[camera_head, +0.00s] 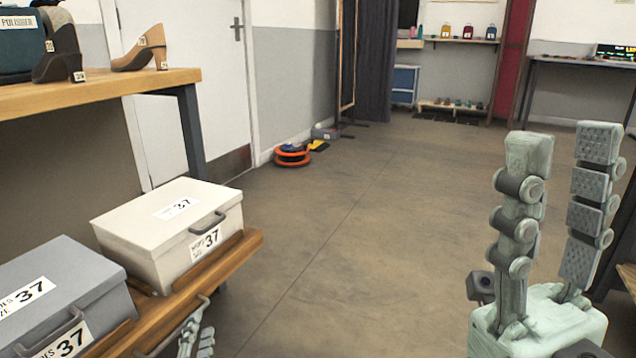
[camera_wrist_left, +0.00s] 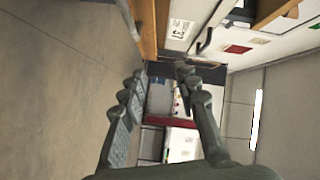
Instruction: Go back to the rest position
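My right gripper (camera_head: 564,146) stands upright at the right of the head view. Its two fingers are apart with nothing between them. My left gripper (camera_head: 196,336) shows only in part at the bottom of the head view, beside the front edge of the wooden shelf. In the left wrist view my left gripper (camera_wrist_left: 158,74) has its fingers apart and holds nothing. The lower parts of both arms are out of view.
A white box (camera_head: 150,242) and a grey box (camera_head: 60,290), both labelled 37, sit on a wooden shelf (camera_head: 240,252) at the left. A higher table (camera_head: 110,88) carries shoes (camera_head: 142,50). An orange reel (camera_head: 292,155) lies by the wall. The middle floor is clear.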

